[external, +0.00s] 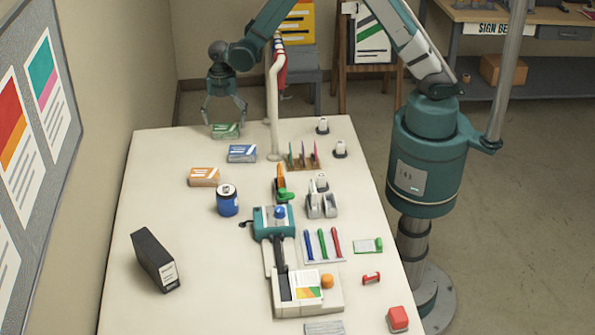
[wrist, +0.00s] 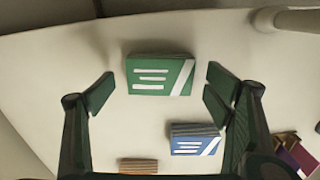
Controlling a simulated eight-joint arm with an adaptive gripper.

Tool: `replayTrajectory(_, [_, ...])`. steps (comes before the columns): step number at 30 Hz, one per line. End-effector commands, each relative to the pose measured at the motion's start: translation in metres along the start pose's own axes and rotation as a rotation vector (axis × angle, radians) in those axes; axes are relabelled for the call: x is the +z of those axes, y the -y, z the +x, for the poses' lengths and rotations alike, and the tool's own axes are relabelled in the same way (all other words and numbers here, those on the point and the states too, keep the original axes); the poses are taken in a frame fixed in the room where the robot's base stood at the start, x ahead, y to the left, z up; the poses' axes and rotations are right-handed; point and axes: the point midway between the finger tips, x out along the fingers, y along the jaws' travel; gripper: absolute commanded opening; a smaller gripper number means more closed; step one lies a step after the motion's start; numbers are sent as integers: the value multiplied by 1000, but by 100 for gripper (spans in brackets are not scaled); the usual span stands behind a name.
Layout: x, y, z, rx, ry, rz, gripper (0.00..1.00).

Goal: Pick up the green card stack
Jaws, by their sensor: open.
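The green card stack (external: 226,131) lies on the far left part of the white table in the external view. In the wrist view the green card stack (wrist: 159,75) shows a green top with white stripes, a little beyond the fingertips and between their lines. My gripper (external: 224,112) is open above the stack, fingers pointing down. In the wrist view my gripper (wrist: 160,88) has its fingers wide apart with nothing between them. I cannot tell the exact height gap to the stack.
A blue card stack (external: 242,153) and an orange card stack (external: 204,176) lie nearby on the table (external: 160,215). The blue stack also shows close to the right finger in the wrist view (wrist: 194,140). A white post (external: 272,110) stands right of the green stack.

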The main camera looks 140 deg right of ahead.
Motion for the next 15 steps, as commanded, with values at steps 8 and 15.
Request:
replayTrajectory(8, [-1,0,25,0,0,0,78])
replayTrajectory(15, [-1,0,33,0,0,0,78])
